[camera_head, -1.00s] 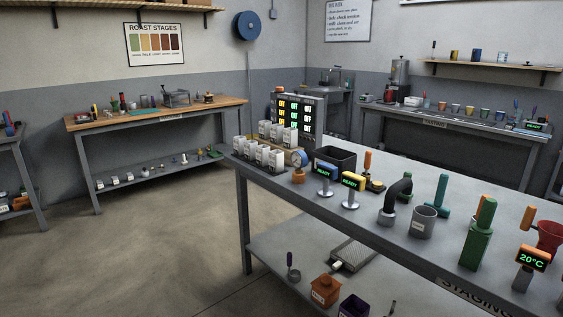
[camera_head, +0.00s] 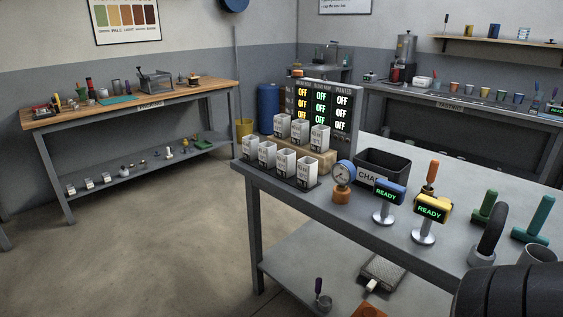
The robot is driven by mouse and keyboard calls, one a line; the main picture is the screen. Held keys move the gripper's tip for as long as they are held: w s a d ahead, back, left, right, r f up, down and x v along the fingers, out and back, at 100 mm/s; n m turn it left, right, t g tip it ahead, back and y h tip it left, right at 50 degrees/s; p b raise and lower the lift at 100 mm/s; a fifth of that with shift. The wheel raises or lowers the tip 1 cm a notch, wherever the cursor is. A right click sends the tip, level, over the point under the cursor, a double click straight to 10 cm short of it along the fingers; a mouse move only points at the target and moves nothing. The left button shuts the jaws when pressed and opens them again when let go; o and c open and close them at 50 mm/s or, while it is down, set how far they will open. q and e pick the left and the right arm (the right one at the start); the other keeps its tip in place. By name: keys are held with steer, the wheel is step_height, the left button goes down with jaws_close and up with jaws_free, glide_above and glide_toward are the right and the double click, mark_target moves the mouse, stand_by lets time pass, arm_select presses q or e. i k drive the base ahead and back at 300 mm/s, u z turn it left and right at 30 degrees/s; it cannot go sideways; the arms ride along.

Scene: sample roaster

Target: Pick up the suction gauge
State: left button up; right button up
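A round gauge (camera_head: 343,174) with a white dial and a blue rim stands upright on an orange base (camera_head: 342,196). It is on the grey staging table (camera_head: 300,205) near its front edge, between the white cups and the blue READY display. I take it for the suction gauge; no label on it can be read. Nothing is touching it from my side. Neither of my grippers shows; only a dark ribbed part of my own arm fills the bottom right corner.
White labelled cups (camera_head: 285,161) stand left of the gauge before an OFF board (camera_head: 322,104). A black CHAFF bin (camera_head: 384,170) is behind it. Blue (camera_head: 389,192) and yellow (camera_head: 431,208) READY displays stand to its right. Floor to the left is clear.

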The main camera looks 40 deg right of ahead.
mark_target(343, 171)
steer(key=z, duration=0.35)
steer(key=i, duration=1.15)
steer(key=z, duration=0.85)
